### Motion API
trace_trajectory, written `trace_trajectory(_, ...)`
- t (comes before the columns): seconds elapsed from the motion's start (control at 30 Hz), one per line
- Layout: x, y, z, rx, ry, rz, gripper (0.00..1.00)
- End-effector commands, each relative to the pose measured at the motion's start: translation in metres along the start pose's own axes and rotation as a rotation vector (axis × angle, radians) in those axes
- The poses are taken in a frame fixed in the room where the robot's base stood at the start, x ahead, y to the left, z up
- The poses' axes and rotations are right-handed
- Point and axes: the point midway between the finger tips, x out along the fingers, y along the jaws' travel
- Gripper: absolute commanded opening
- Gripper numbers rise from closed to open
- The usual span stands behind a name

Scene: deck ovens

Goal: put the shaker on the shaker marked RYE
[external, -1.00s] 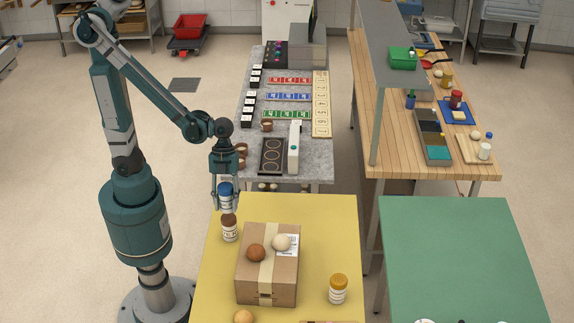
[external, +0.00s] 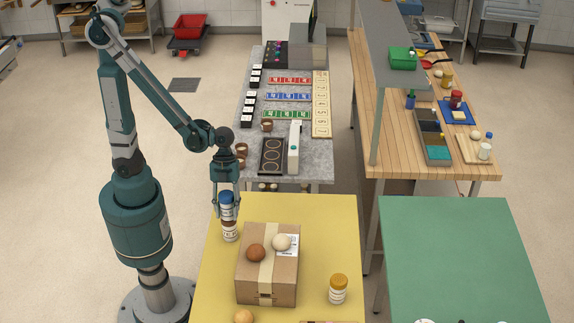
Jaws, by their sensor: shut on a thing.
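My gripper (external: 227,210) is at the far left corner of the yellow table, pointing down, shut on a shaker with a blue lid (external: 227,198). The held shaker is upright, its lower part partly hidden by the fingers. Directly below it stands a shaker with a brown top and a white label (external: 230,236), upright on the table. The held shaker's bottom is at the brown top; I cannot tell whether they touch. The label is too small to read for certain. Another shaker with an orange-yellow lid (external: 338,289) stands at the right of the yellow table.
A cardboard box (external: 267,279) with a brown ball (external: 256,253) and a cream ball (external: 282,242) on top stands close to the right of the stack. An orange ball (external: 244,317) is at the front. The yellow table (external: 330,220) is bare at the back right.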

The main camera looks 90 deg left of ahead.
Motion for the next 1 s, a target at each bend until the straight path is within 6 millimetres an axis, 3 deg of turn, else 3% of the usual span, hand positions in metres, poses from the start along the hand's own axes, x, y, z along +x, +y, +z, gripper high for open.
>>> trace_trajectory(0.5,0.0048,0.0002,0.002,0.0,0.0,0.0,0.2)
trace_trajectory(0.53,0.004,0.0002,0.0017,0.0,0.0,0.0,0.39)
trace_trajectory(0.6,0.0037,0.0002,0.0015,0.0,0.0,0.0,0.49)
trace_trajectory(1.0,0.0028,0.0002,0.0012,0.0,0.0,0.0,0.5)
